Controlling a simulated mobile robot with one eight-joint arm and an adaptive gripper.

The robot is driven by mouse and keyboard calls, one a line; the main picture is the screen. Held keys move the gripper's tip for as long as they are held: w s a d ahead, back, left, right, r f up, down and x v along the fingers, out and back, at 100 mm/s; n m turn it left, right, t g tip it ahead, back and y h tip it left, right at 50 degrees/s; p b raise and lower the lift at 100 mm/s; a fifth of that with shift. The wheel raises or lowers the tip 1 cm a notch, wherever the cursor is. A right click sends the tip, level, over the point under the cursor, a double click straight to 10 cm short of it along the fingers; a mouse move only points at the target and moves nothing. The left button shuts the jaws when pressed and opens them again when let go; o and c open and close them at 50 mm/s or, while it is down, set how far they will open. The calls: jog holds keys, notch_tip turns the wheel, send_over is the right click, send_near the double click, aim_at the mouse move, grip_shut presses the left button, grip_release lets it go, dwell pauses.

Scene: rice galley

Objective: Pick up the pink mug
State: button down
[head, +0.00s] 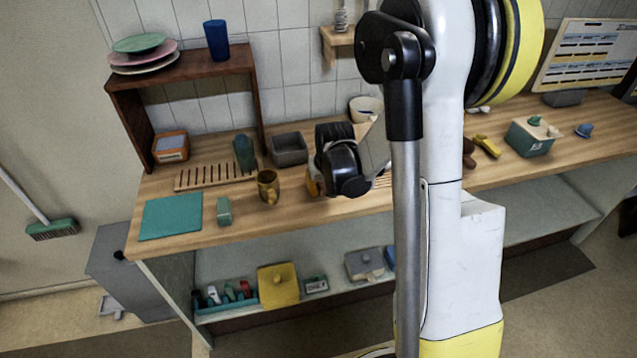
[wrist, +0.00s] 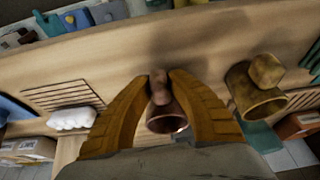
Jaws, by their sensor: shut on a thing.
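The pink mug (wrist: 168,121) shows in the wrist view between the two orange-brown fingers of my gripper (wrist: 160,80). Its round rim faces the camera and its handle lies between the fingertips. The fingers are shut on it. In the head view my gripper (head: 314,185) is low over the wooden counter, and the mug is hidden behind my wrist. I cannot tell whether the mug touches the counter.
A brass-coloured mug (head: 268,187) stands close by on the left; it also shows in the wrist view (wrist: 252,100). A grey bin (head: 289,150), a slatted rack (head: 205,178) and a teal mat (head: 171,216) are on the counter. A shelf (head: 185,65) with plates stands at the left.

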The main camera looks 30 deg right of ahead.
jog(key=shift+r, duration=0.1)
jog(key=shift+r+p, duration=1.35)
jog(key=shift+r, duration=0.55)
